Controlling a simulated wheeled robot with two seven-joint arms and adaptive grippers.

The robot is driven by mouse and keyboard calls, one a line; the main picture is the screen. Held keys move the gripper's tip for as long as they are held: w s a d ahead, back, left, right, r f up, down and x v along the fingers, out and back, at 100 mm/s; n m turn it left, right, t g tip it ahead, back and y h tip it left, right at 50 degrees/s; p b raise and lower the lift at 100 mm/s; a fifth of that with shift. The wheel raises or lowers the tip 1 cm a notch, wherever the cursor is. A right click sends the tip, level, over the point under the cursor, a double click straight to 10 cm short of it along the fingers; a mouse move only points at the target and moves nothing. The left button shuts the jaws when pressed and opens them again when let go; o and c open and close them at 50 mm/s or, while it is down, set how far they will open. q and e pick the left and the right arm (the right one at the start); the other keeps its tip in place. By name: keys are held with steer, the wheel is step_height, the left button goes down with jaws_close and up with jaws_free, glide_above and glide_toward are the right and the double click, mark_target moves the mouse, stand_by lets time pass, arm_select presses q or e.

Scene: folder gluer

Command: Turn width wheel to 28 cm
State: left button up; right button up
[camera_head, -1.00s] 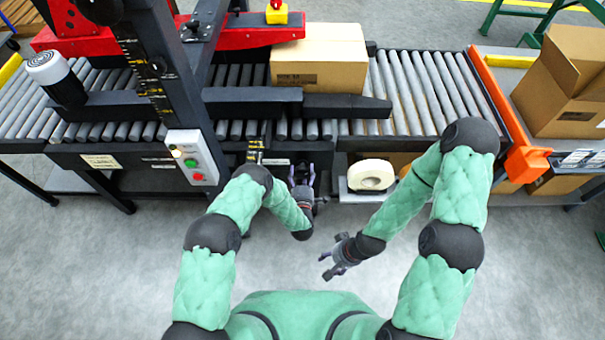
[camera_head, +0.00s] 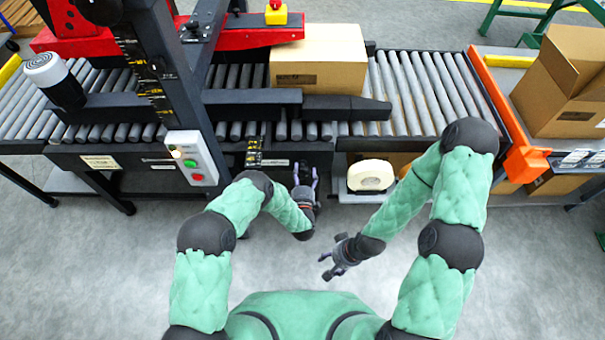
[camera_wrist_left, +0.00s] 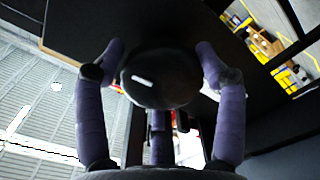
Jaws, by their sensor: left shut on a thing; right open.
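The width wheel (camera_wrist_left: 160,85) is a dark round knob with a short white mark, seen in the left wrist view. My left gripper (camera_head: 304,172) is at the front of the machine, below the conveyor. Its two purple-grey fingers (camera_wrist_left: 158,52) sit on either side of the wheel, shut on it. In the head view the wheel is mostly lost against the dark frame and the fingers. A small scale with yellow marks (camera_head: 254,152) is left of the gripper; its reading is too small to tell. My right gripper (camera_head: 329,267) is open and empty over the floor.
A cardboard box (camera_head: 318,58) sits on the roller conveyor behind the black guide rail (camera_head: 345,106). A control panel (camera_head: 192,158) with buttons is at left. An open carton (camera_head: 565,80) stands at right.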

arm_select(q)
steer(key=shift+s+d+f, duration=0.15)
steer(key=shift+d, duration=0.2)
steer(key=o, duration=1.1)
steer(key=shift+a, duration=0.1)
steer(key=shift+s, duration=0.2)
steer(key=s, duration=1.1)
steer(key=shift+s+r, duration=0.2)
steer(key=shift+s, duration=0.05)
